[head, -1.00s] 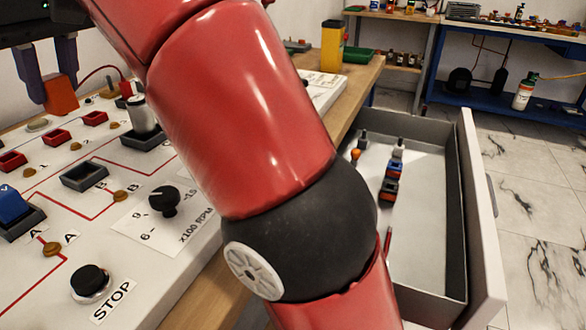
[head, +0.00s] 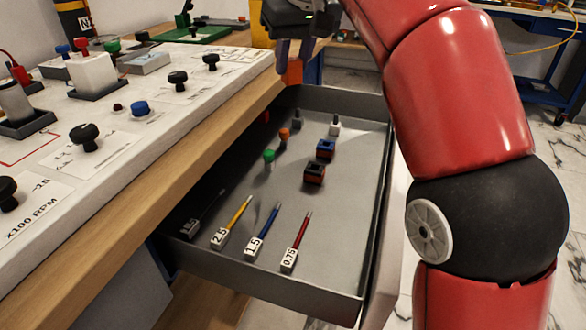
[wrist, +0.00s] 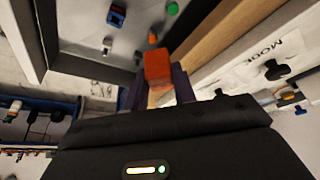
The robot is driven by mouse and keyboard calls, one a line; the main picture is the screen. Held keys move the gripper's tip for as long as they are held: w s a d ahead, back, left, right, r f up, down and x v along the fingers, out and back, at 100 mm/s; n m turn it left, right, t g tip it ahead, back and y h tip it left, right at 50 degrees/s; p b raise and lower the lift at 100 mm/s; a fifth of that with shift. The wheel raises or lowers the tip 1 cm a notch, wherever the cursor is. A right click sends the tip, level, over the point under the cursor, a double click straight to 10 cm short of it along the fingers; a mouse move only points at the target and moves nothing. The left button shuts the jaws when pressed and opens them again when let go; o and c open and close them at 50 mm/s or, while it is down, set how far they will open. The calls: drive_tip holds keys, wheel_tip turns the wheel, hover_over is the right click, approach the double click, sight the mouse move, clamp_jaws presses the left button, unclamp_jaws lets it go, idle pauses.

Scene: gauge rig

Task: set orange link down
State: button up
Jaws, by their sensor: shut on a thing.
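The orange link (head: 293,72) hangs below my gripper (head: 294,52), at the far left corner of an open grey drawer (head: 345,250). In the wrist view the orange link (wrist: 157,68) is between the two dark fingers of my gripper (wrist: 157,92), which are shut on it. Behind it there show the wooden bench edge and the drawer floor. The link looks held in the air, but its exact height over the drawer or bench edge cannot be told.
The sloped white panel (head: 130,160) lies left. The drawer's middle floor is partly clear.

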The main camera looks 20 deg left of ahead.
wheel_tip(320, 180, down, 15)
drive_tip(key=b, duration=0.6)
drive_tip(key=shift+a+r, duration=0.15)
drive_tip(key=shift+f+b, duration=0.6)
drive_tip(key=shift+f, duration=1.85)
drive_tip(key=shift+f, duration=0.15)
drive_tip(key=o, duration=0.9)
drive_tip(key=shift+o, duration=0.2)
drive_tip(key=shift+r, duration=0.4)
drive_tip(key=p+v, duration=0.2)
drive_tip(key=v, duration=0.9)
drive_tip(key=shift+s+r+p, duration=0.15)
drive_tip(key=shift+r+p, duration=0.05)
drive_tip(key=shift+p, duration=0.2)
